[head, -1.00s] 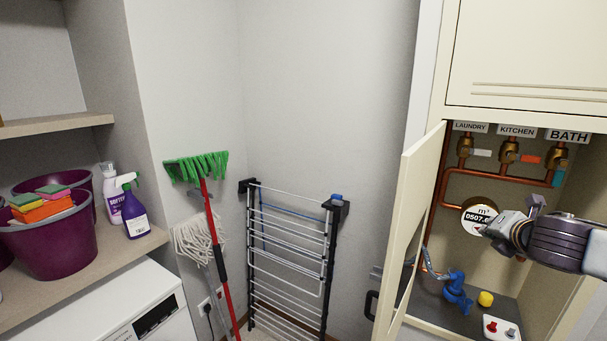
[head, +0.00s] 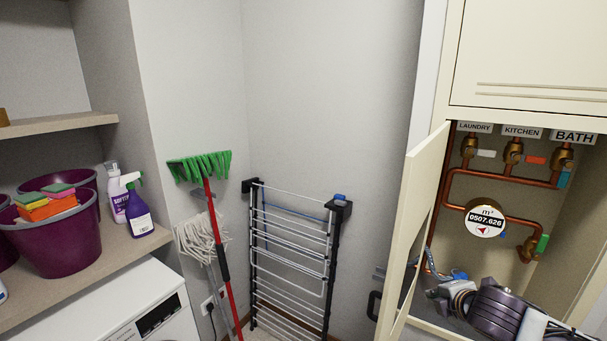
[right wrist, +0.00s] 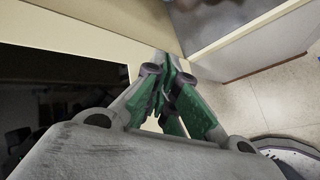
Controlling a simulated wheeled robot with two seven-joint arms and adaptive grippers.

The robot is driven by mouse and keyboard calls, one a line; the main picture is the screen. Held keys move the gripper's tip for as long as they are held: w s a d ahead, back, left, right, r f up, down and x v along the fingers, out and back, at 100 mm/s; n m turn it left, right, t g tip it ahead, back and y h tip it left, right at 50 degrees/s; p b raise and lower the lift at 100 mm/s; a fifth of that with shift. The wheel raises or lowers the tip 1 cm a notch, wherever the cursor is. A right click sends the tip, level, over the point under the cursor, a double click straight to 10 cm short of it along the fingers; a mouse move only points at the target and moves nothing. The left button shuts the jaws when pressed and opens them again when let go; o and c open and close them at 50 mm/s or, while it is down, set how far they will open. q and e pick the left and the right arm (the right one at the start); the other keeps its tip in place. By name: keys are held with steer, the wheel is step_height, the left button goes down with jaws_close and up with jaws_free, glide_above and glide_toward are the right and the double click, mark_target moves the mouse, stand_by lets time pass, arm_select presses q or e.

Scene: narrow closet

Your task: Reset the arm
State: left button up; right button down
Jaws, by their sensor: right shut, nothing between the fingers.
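My right gripper (head: 437,293) is low in front of the open cabinet, at the lower right of the head view. In the right wrist view its green-padded fingers (right wrist: 167,72) are together with nothing between them. A cream panel lies close beyond the fingertips there. In the head view my right gripper and wrist cover most of the cabinet floor, including the blue valve area. My left gripper is in neither current view.
The cabinet door (head: 418,225) stands open left of my right gripper. Inside are copper pipes, a round meter (head: 485,219) and several valves. A drying rack (head: 292,260), a red-handled broom (head: 216,235) and a mop (head: 200,238) lean at the wall. Purple buckets (head: 65,240) stand on the left shelf.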

steer(key=s+a+f+m+g, duration=0.2)
steer(key=s+a+f+m, duration=0.2)
steer(key=s+f+m, duration=0.25)
steer(key=s+a+f+m+g+y, duration=0.1)
steer(key=s+a+f+m+g, duration=0.1)
steer(key=s+a+f+m, duration=0.45)
steer(key=s+a+f+m+g, duration=0.1)
steer(key=s+f+m+g, duration=0.2)
steer(key=s+f+m, duration=0.45)
steer(key=s+f+n+g, duration=0.1)
steer(key=s+f, duration=0.1)
steer(key=f, duration=1.4)
steer(key=s+f+n, duration=0.2)
steer(key=f, duration=1.4)
steer(key=s+d+f, duration=0.2)
steer(key=s+f, duration=0.7)
steer(key=s, duration=0.2)
steer(key=s+d+f+g, duration=0.1)
steer(key=s+d+f, duration=0.1)
steer(key=s+f, duration=0.8)
steer(key=shift+s+f, duration=0.3)
steer(key=shift+s, duration=0.35)
